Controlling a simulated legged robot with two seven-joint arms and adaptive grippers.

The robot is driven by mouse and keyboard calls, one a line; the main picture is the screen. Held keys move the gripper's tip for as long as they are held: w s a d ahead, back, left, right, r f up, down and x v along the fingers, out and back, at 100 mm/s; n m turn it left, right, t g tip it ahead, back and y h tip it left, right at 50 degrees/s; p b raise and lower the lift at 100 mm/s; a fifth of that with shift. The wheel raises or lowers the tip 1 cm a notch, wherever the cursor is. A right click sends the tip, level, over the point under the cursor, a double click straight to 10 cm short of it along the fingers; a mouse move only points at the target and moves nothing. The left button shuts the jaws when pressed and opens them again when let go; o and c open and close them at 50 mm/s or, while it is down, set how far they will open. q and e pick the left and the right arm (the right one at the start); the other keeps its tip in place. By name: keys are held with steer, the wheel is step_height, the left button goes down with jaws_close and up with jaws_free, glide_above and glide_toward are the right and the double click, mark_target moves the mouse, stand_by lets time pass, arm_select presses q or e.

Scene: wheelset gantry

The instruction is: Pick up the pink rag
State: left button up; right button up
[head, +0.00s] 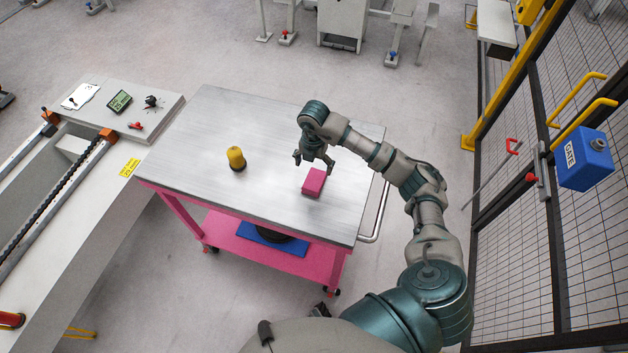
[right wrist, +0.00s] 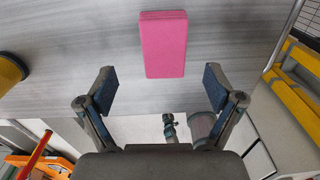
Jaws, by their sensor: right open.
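The pink rag (head: 314,182) is a small folded block lying on the grey metal top of the pink cart, right of its middle. It also shows in the right wrist view (right wrist: 164,45), at the top centre. My right gripper (head: 314,162) is open and empty just above and behind the rag. In the right wrist view its two blue-padded fingers (right wrist: 158,90) are spread wide, and the rag lies beyond them, in line with the gap and apart from both. My left gripper is not in view.
A yellow and black object (head: 236,158) stands on the cart top (head: 205,125) left of the rag. A grey bench (head: 85,215) is at the left. A mesh fence with a blue gate box (head: 584,160) is at the right. The cart top around the rag is clear.

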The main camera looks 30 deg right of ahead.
mark_target(315, 178)
steer(key=shift+d+f, duration=0.25)
steer(key=shift+f, duration=0.6)
steer(key=shift+s+f, duration=0.1)
steer(key=shift+f, duration=0.2)
steer(key=f, duration=0.3)
steer(key=shift+s+a+f, duration=0.15)
steer(key=shift+a+f, duration=0.1)
steer(key=shift+a, duration=0.15)
steer(key=shift+f, duration=0.45)
steer(key=shift+d, duration=0.2)
steer(key=shift+d+f, duration=0.1)
steer(key=shift+d, duration=0.2)
steer(key=c, duration=1.1)
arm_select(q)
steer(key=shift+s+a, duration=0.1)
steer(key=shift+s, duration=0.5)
arm_select(e)
steer(key=shift+a, duration=0.2)
steer(key=shift+c, duration=0.2)
